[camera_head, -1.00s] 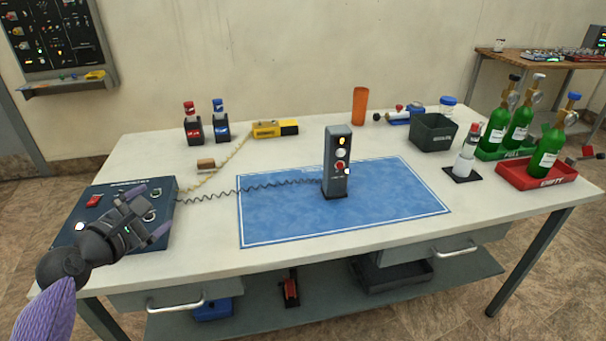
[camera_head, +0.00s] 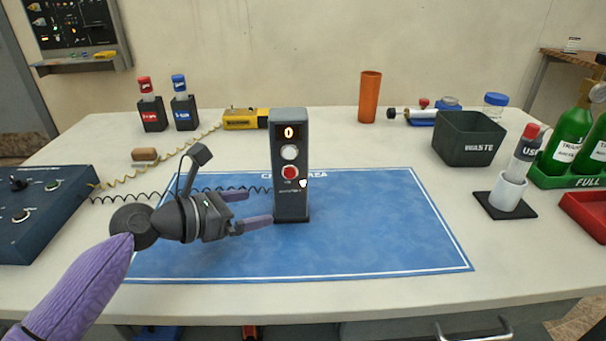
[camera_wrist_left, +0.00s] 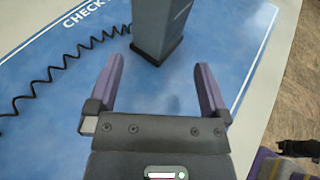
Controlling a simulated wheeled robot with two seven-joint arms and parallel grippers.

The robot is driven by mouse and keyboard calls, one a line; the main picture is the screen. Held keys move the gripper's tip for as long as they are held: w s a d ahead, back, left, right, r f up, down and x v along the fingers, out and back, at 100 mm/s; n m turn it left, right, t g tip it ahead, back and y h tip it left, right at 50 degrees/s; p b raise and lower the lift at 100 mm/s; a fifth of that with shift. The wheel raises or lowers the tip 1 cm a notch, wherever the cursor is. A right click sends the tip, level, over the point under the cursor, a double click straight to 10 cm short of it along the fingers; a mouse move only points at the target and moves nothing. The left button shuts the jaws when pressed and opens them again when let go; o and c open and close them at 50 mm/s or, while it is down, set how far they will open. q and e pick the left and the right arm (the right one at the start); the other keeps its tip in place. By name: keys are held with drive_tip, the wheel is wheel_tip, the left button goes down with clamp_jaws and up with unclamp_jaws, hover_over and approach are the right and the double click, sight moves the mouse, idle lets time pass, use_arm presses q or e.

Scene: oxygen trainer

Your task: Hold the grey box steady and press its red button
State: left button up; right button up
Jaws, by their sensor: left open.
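The grey box (camera_head: 290,200) stands upright on the blue mat (camera_head: 390,235). Its front has a lit display reading 0, a white button and the red button (camera_head: 289,173) below it. My left gripper (camera_head: 262,209) is open and empty, low at the left side of the box, fingers pointing toward it. In the left wrist view, the lower part of the grey box (camera_wrist_left: 158,30) stands ahead of the two open fingers (camera_wrist_left: 160,85), apart from them. The box's top and red button are out of that view.
A coiled black cord (camera_wrist_left: 65,62) runs from the box across the mat to the left. A dark control panel (camera_head: 40,215) stands at left. The waste bin (camera_head: 468,140), a tube holder (camera_head: 508,192) and green bottles (camera_head: 572,135) are at right. The mat's right half is clear.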

sight(285, 202)
use_arm(q)
drive_tip(key=w+d+f+b, duration=0.2)
drive_tip(key=d, duration=0.1)
drive_tip(key=shift+f+b, duration=0.1)
drive_tip(key=shift+b, duration=0.25)
drive_tip(key=shift+w+d, duration=0.75)
drive_tip(key=shift+d, duration=0.3)
drive_tip(key=shift+w+d+f, duration=0.15)
drive_tip(key=shift+w+d, duration=0.2)
drive_tip(key=shift+d, duration=0.15)
use_arm(e)
drive_tip(key=f, duration=0.1)
drive_tip(key=s+f, duration=0.1)
drive_tip(key=f, duration=0.1)
use_arm(q)
drive_tip(key=c, duration=0.7)
use_arm(e)
drive_tip(key=shift+w+f, duration=0.1)
use_arm(q)
drive_tip(key=shift+c, duration=0.2)
use_arm(e)
drive_tip(key=shift+a, duration=0.25)
drive_tip(key=shift+d, duration=0.25)
